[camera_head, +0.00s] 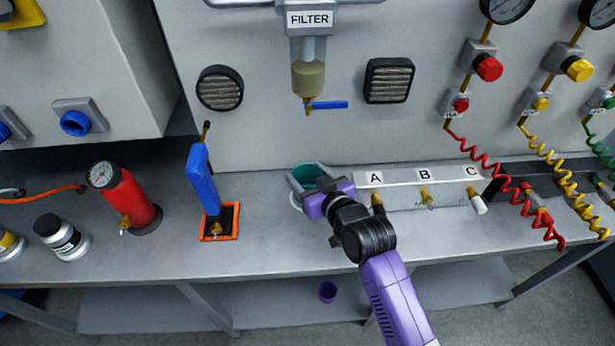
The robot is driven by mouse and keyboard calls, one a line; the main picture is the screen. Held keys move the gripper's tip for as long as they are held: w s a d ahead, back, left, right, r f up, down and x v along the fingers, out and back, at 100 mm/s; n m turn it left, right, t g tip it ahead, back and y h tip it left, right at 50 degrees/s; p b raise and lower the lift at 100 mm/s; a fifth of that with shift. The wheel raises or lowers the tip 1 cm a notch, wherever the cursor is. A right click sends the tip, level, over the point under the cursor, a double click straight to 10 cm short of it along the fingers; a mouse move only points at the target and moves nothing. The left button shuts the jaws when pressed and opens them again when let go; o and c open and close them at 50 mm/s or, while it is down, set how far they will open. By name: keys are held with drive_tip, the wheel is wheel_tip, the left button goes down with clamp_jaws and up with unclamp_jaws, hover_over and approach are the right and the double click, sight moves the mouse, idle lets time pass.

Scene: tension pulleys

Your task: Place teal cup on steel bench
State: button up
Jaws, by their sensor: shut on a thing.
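The teal cup (307,172) is between the jaws of my gripper (305,181), near the middle of the steel bench (270,258). Its teal inside shows from above, and my gripper hides much of its outside. My gripper is shut on the cup. The cup is over the bench top, below the filter and left of the block marked A. I cannot tell whether its base touches the bench. A white curved edge shows just below the left jaw.
The A, B, C valve block (400,193) stands close on the right. An orange tray (220,222) with a blue-handled tool (203,180) is left. The filter (308,75) hangs above. A red cylinder (125,195) stands farther left.

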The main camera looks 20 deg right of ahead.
drive_tip(key=shift+f, duration=0.35)
drive_tip(key=shift+f, duration=0.1)
drive_tip(key=o, duration=1.5)
drive_tip(key=shift+s, duration=0.15)
drive_tip(key=a+v, duration=0.1)
drive_tip(key=v, duration=1)
drive_tip(key=shift+s+d+r+b, duration=0.3)
drive_tip(key=shift+s+d, duration=0.05)
drive_tip(key=shift+d, duration=0.15)
